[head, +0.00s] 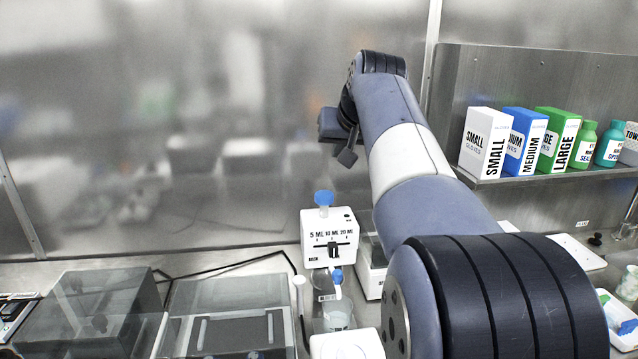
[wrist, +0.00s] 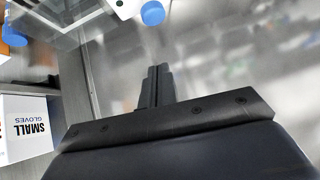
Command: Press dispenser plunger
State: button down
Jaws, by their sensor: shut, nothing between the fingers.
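The dispenser (head: 341,229) is a white box marked 5 ML, 10 ML and 20 ML, with a dark slider on its front. Its blue plunger (head: 323,198) stands raised on top. A clear bottle (head: 338,315) is below the box. My gripper (head: 347,157) is above the plunger and slightly to the right in the head view, apart from it. In the wrist view my gripper (wrist: 155,78) has its fingers together and empty. A blue round part (wrist: 152,13), which looks like the plunger, is just beyond the fingertips at the top edge.
A shelf at right holds glove boxes, white small (head: 485,142), blue medium (head: 525,140) and green large (head: 557,138), and green bottles (head: 583,145). Dark clear-lidded equipment (head: 90,312) covers the left bench. A steel wall (head: 200,120) stands behind the dispenser.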

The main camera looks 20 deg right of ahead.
dwell(0.3)
send_over(327, 199)
jog(key=f, duration=0.7)
jog(key=shift+w+d+f, duration=0.2)
jog(key=shift+d, duration=0.1)
notch_tip(327, 199, down, 2)
jog(key=shift+s+a+f, duration=0.1)
jog(key=shift+a+f, duration=0.05)
jog(key=shift+f, duration=0.7)
jog(key=shift+f, duration=0.1)
jog(key=shift+f+b, duration=1.2)
jog(key=shift+f, duration=0.6)
jog(key=shift+a, duration=0.1)
